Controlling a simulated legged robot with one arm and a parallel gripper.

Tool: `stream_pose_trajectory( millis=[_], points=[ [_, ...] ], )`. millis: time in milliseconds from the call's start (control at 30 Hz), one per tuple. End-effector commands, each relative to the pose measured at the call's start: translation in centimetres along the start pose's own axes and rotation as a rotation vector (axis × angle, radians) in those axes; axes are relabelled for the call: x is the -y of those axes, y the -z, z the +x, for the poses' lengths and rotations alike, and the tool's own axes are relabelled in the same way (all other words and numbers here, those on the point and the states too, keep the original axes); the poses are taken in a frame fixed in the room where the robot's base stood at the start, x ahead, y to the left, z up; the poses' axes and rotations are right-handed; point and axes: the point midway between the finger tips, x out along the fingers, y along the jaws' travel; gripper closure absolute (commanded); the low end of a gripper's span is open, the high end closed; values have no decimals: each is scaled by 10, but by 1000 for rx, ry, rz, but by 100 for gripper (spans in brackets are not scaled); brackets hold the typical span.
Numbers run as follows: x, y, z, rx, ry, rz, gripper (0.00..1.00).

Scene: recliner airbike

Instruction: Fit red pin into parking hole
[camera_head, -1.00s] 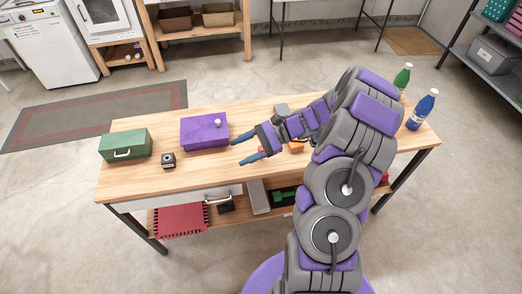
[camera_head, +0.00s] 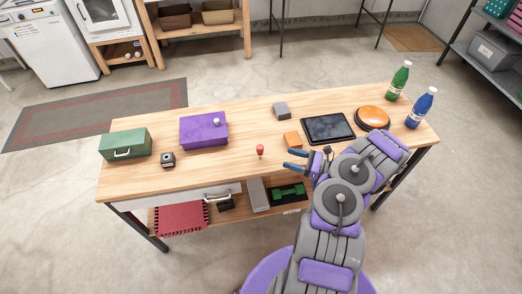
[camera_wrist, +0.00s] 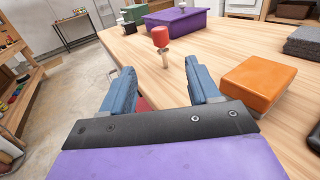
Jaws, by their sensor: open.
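The red pin (camera_head: 260,150) stands upright near the front edge of the wooden table, with a red head on a pale shaft. In the wrist view the red pin (camera_wrist: 161,40) is ahead, beyond the fingertips and roughly between them. Its base is on the tabletop; I cannot tell whether it sits in a hole. No separate parking hole can be made out. My gripper (camera_head: 291,160) is open and empty, to the right of the pin and apart from it. Its blue fingers (camera_wrist: 158,75) show spread in the wrist view.
A purple box (camera_head: 202,133) with a knob stands left of the pin. An orange block (camera_head: 292,140), a grey block (camera_head: 282,109), a dark tablet (camera_head: 328,128) and an orange disc (camera_head: 372,118) lie right. Green (camera_head: 399,80) and blue (camera_head: 420,108) bottles stand far right.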

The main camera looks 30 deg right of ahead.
Motion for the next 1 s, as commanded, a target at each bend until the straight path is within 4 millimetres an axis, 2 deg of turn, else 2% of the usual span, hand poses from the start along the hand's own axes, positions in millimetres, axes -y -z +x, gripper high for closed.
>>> stream_pose_trajectory(
  millis=[100, 400, 733, 1000],
  points=[
    [-1, 0, 26, 2, -5, -2, 39],
    [0, 1, 80, 1, -3, -1, 39],
    [2, 1, 105, 3, -4, -2, 39],
    [3, 1, 143, 4, -6, -2, 39]
  ],
)
